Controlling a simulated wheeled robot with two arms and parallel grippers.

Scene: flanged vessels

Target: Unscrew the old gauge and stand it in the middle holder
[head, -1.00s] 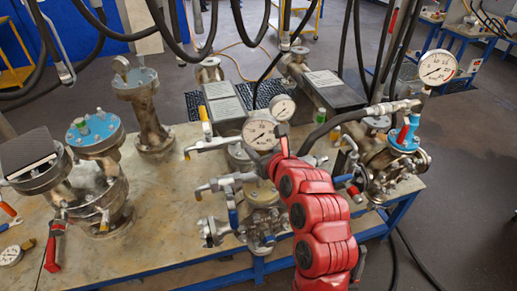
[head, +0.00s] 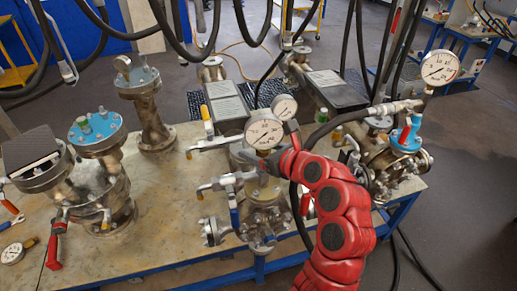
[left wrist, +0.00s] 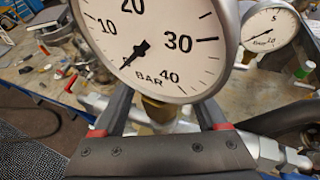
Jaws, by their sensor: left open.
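A round white-faced gauge (head: 263,131) stands upright on the valve assembly in the middle of the table. Its large dial (left wrist: 150,45), marked BAR, also fills the top of the left wrist view. My left gripper (head: 258,160), on the red arm, is just below the dial. In the left wrist view its dark fingers stand open on either side of the brass fitting (left wrist: 158,110) under the dial. The dial hides the fingertips, so I cannot tell if they touch. I cannot make out which thing is the middle holder. My right gripper is not in view.
A smaller gauge (head: 284,107) stands just behind, and another gauge (head: 439,68) rises at the right. A loose gauge (head: 13,253) lies at the table's left edge. Lever valves and black hoses crowd the gripper. The table's front left (head: 150,245) is mostly clear.

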